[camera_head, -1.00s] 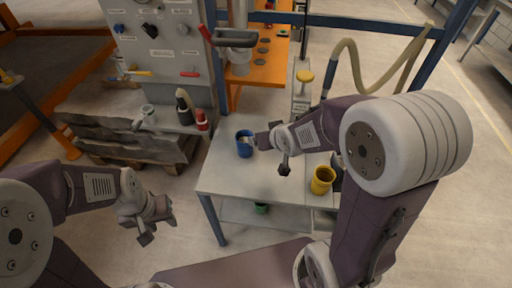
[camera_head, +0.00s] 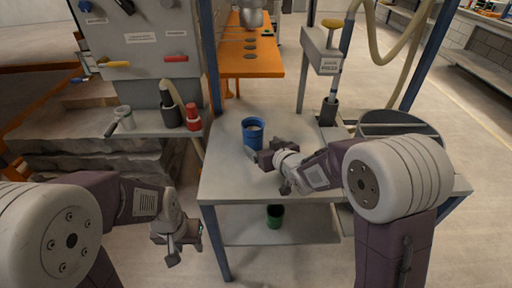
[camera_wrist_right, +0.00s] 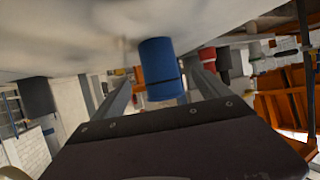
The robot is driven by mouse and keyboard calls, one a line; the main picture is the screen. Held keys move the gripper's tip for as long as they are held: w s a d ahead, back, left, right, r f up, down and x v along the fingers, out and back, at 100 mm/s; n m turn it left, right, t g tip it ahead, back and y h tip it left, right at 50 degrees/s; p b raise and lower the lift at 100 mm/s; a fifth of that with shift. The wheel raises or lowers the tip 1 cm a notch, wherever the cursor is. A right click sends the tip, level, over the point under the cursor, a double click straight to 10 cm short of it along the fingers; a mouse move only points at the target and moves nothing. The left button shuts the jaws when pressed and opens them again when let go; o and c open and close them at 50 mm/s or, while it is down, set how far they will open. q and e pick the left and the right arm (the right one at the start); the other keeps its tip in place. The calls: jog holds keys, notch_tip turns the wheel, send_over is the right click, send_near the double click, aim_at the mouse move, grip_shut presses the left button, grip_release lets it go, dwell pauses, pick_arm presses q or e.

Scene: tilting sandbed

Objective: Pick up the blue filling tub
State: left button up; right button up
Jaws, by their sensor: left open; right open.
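The blue filling tub (camera_head: 252,130) stands upright on the grey table (camera_head: 225,180), with something pale inside. My right gripper (camera_head: 259,150) is open, close in front of the tub at its lower right side. In the right wrist view the tub (camera_wrist_right: 158,62) shows between the tips of the two open fingers (camera_wrist_right: 160,72). I cannot tell whether a finger touches it. My left gripper (camera_head: 185,248) is open and empty, low and left of the table.
A green tub (camera_head: 275,214) is on the shelf below. A red bottle (camera_head: 193,117) and a dark bottle (camera_head: 171,115) stand on a ledge to the left. A dark round sieve-like thing (camera_head: 400,124) is at the table's right. The table's front left is clear.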

aim_at(256, 141)
jog(key=x, duration=0.3)
jog(key=shift+w+a+f, duration=0.1)
jog(key=shift+w+a, duration=0.15)
jog(key=shift+b+x, duration=0.55)
jog(key=shift+x, duration=2.25)
jog(key=shift+d, duration=0.2)
jog(key=c, duration=0.3)
grip_shut()
